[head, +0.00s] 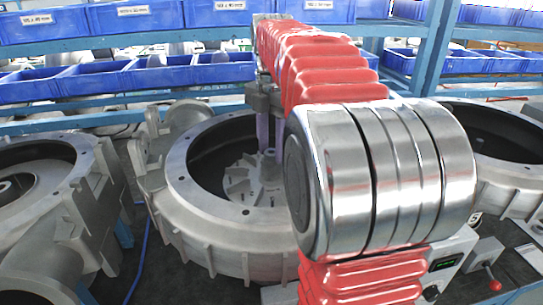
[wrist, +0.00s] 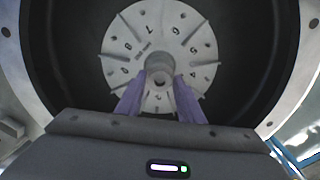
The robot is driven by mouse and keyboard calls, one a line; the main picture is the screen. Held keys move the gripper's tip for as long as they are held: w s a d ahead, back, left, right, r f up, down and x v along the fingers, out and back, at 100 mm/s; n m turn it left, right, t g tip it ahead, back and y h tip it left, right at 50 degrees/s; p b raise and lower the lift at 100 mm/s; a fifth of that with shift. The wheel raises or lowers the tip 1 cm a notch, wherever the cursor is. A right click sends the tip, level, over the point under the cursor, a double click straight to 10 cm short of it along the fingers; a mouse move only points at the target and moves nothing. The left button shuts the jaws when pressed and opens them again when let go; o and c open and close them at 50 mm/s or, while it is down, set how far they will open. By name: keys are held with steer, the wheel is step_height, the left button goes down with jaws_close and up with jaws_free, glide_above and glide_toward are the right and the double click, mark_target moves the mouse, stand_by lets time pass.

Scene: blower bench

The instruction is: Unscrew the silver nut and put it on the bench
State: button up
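A round pale impeller (wrist: 122,50) with numbers and radial slots sits inside the dark housing in the wrist view. It also shows in the head view (head: 240,182), partly behind my arm. The silver nut (wrist: 160,64) is on the hub at its middle, seen as a short grey cylinder. My gripper (wrist: 160,82) has its two purple fingers apart, one at each side of the nut. The fingertips look very close to its sides; whether they touch it cannot be made out. In the head view the fingers (head: 267,150) reach down to the hub, and the nut is not clear.
The blower housing (head: 190,205) surrounds the impeller with a raised metal rim. Other housings stand to the left (head: 35,180) and right (head: 500,135). A control box with a red-knobbed lever (head: 493,284) is at the lower right. Blue bins (head: 130,75) fill the shelves behind.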

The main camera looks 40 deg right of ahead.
steer(key=m, duration=1.8)
steer(key=shift+m, duration=0.4)
steer(key=m, duration=0.6)
stand_by(0.4)
